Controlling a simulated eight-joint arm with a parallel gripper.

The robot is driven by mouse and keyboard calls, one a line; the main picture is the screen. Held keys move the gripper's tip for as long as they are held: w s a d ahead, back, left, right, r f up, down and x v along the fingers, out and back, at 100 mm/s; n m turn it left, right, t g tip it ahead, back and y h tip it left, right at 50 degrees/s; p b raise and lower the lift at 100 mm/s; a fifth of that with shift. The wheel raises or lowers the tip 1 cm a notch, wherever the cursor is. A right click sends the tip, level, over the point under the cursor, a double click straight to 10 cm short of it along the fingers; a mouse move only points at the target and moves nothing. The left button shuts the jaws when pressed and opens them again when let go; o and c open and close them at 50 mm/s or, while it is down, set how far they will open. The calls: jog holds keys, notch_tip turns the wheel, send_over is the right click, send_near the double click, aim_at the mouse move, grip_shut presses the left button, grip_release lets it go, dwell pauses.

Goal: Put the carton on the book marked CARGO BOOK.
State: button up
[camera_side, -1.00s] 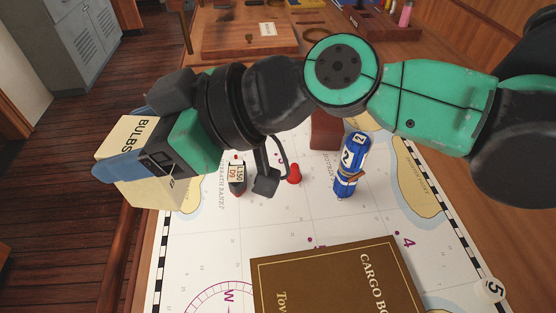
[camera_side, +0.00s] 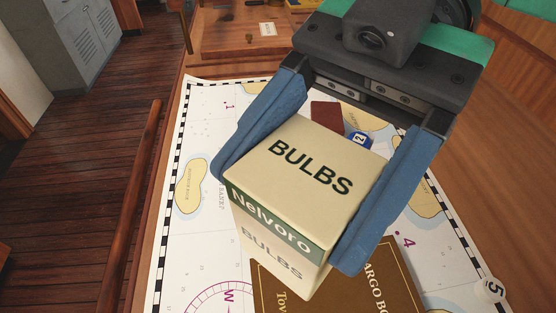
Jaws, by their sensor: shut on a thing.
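The cream carton (camera_side: 300,172), marked BULBS and Nelvoro with a green band, is held between the two blue fingers of my gripper (camera_side: 285,185). My gripper is shut on its two sides. The carton is tilted toward the camera and looks raised above the chart. The brown book marked CARGO BOOK (camera_side: 390,286) lies flat on the chart at the bottom. The carton covers the book's upper left part in this view. I cannot tell how high the carton is above the book.
A nautical chart (camera_side: 200,250) covers the table. A blue marked piece (camera_side: 359,140) and a reddish-brown block (camera_side: 327,115) show behind the carton, partly hidden. A white disc marked 5 (camera_side: 490,289) sits right of the book. A wooden rail (camera_side: 130,220) runs along the left edge.

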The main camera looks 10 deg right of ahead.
jog(key=shift+s+d+f, duration=0.1)
jog(key=shift+d+f, duration=0.1)
jog(key=shift+f, duration=0.1)
notch_tip(320, 180, down, 19)
jog(key=shift+f, duration=0.1)
dwell(0.4)
jog(key=o, duration=1.3)
jog(key=shift+f, duration=0.1)
